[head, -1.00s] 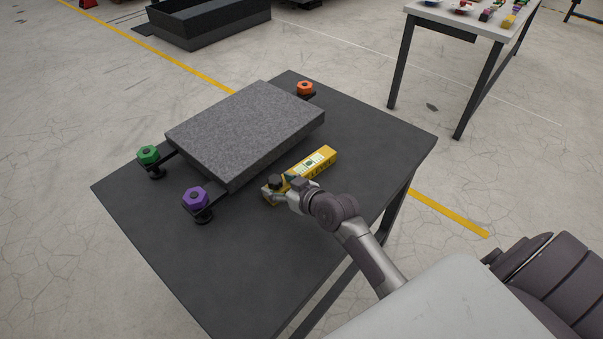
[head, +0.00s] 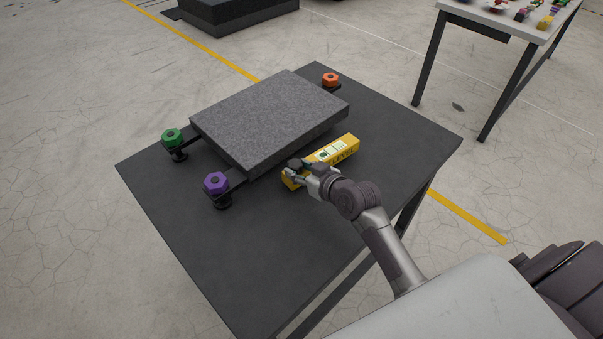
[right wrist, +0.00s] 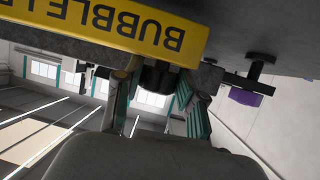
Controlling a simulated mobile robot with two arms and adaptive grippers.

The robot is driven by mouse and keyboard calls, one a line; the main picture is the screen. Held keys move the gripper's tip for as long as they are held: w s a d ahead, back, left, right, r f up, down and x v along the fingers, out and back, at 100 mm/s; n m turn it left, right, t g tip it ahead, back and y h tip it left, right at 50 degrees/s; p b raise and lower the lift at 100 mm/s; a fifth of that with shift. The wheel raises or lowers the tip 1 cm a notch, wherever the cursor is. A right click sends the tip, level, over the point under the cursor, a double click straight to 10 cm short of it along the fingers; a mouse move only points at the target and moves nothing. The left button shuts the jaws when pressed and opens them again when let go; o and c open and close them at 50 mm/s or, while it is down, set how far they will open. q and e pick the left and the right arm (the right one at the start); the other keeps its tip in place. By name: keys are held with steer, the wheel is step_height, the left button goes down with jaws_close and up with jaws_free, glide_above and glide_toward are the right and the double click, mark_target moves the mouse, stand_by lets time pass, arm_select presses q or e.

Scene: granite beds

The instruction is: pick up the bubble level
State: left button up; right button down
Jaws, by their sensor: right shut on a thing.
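The bubble level (head: 340,151) is a long yellow bar with a pale label and dark lettering. It is on or just above the dark table in front of the granite slab; I cannot tell whether it touches the tabletop. My right gripper (head: 294,172) is shut on the level near its left end and hides part of it. In the right wrist view, the level (right wrist: 115,24) crosses the top with its lettering upside down, by the fingers (right wrist: 165,85). My left gripper is not in view.
The granite slab (head: 270,115) rests close behind the level, on supports with green (head: 172,136), purple (head: 216,183) and orange (head: 330,79) knobs. The dark table (head: 270,250) is clear at its front. A white-topped table (head: 490,20) with small objects stands at the back right.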

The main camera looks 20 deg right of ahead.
step_height(320, 180, up, 2)
steer(key=shift+r, duration=0.25)
steer(key=s+d+r, duration=0.6)
steer(key=s+d, duration=0.1)
steer(key=d, duration=0.3)
steer(key=s+a+r+m+h, duration=0.1)
steer(key=s+a+r, duration=0.1)
steer(key=a, duration=0.5)
steer(key=s+a+r+m+h+p, duration=0.1)
steer(key=s+a+r+h, duration=0.1)
steer(key=a+r, duration=0.3)
steer(key=shift+s+a+m+t, duration=0.25)
steer(key=shift+a+m+t, duration=0.05)
steer(key=shift+a, duration=1.1)
